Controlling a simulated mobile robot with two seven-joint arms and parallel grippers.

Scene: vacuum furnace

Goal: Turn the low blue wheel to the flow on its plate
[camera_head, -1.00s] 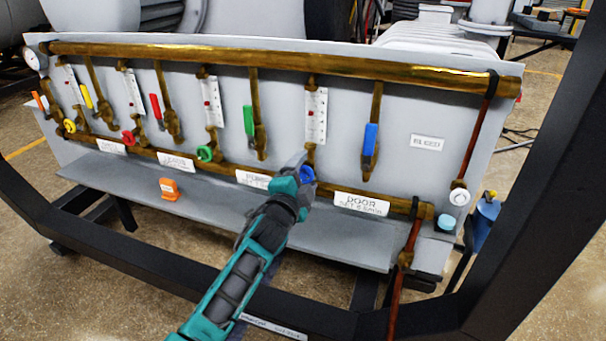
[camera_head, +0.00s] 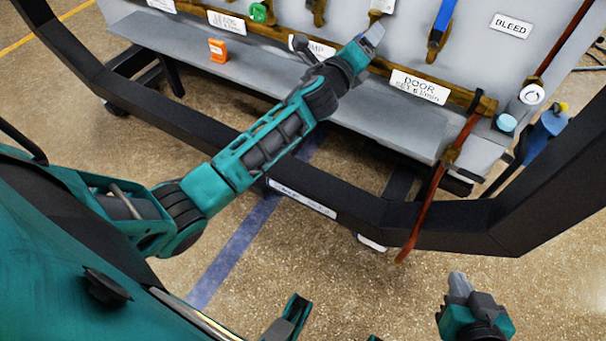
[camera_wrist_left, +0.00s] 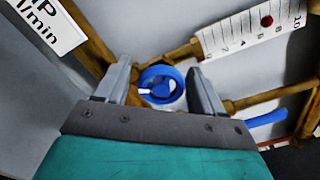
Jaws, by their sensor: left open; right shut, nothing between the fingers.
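The low blue wheel (camera_wrist_left: 161,86) is in the left wrist view, between the two fingers of my left gripper (camera_wrist_left: 162,92). The fingers are apart, one on each side; I cannot tell whether they touch the rim. A white mark shows on the wheel's left part. In the head view my left gripper (camera_head: 366,42) is at the lower pipe and mostly hides the wheel. The plate (camera_head: 420,86) right of it reads DOOR, SET 6 l/min. A white flow scale (camera_wrist_left: 250,30) with a red float shows above the wheel. My right gripper (camera_head: 459,286) is shut and empty, low at the right.
A blue lever (camera_head: 441,22) hangs right of the wheel, and a green wheel (camera_head: 262,12) is to the left. An orange block (camera_head: 218,50) stands on the grey shelf (camera_head: 280,85). A black frame bar (camera_head: 350,205) crosses below the panel.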

